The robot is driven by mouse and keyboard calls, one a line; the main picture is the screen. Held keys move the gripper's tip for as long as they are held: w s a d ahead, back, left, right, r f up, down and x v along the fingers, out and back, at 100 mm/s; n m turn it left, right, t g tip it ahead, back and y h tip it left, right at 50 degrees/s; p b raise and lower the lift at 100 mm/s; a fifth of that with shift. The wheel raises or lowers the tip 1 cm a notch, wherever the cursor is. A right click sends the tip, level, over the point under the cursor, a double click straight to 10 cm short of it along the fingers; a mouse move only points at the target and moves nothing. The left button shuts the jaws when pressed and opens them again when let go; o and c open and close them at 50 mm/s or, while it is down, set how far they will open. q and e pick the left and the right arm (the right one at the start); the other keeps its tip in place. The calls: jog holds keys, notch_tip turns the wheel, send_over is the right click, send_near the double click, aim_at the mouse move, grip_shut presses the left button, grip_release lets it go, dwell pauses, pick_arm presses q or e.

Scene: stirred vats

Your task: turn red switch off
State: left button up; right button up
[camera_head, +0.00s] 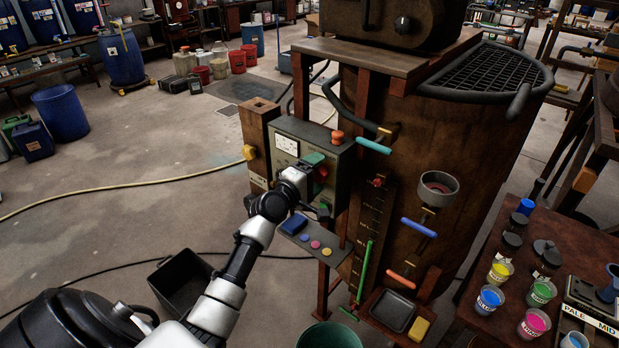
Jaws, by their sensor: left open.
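A grey control box (326,147) stands on the front of the brown vat (470,140), with a white gauge panel on its face. A red switch (321,173) shows on the box's front, beside a green knob-like part (314,158). My left arm reaches up from the bottom left. My left gripper (312,188) is open at the front of the box, close to the red switch. The wrist hides part of the box face. I cannot tell whether the fingers touch the switch. My right gripper is out of view.
Teal (373,146), blue (419,227) and orange (401,279) handles stick out from the vat. A paint-cup table (480,318) stands right. Floor at left is mostly open.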

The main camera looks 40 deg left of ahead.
pick_arm(q)
jog(key=s+b, duration=0.2)
jog(key=s, duration=0.8)
jog(key=shift+s+a, duration=0.3)
jog(key=shift+a, duration=0.15)
